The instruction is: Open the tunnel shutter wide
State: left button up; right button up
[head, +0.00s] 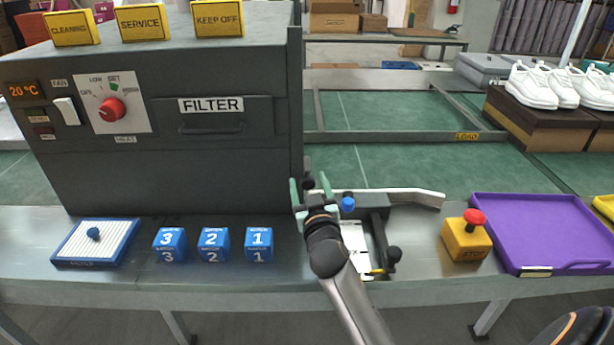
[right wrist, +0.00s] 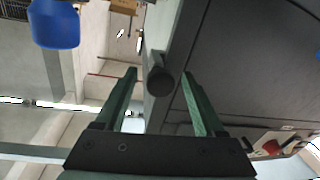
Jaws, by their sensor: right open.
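The grey tunnel housing (head: 170,165) stands at the left of the head view. Its right end, where the shutter would show, is seen nearly edge-on, so I cannot tell how far the shutter is open. My right gripper (head: 311,189) is at the lower part of that end, with its green fingers apart. A dark round knob (head: 308,184) shows between the fingers. In the right wrist view the knob (right wrist: 160,82) sits between the open fingers (right wrist: 159,74), with gaps on both sides.
A blue-topped lever (head: 348,204) and a metal rail (head: 400,195) are just right of my gripper. A yellow stop button box (head: 467,243) and purple tray (head: 550,225) stand further right. Blue numbered blocks (head: 212,244) and a blue-framed filter (head: 95,243) lie left.

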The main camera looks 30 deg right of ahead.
jog(key=shift+w+d, duration=0.15)
jog(key=shift+w, duration=0.2)
grip_shut()
dwell(0.6)
jog(key=shift+r, duration=0.1)
dwell(0.7)
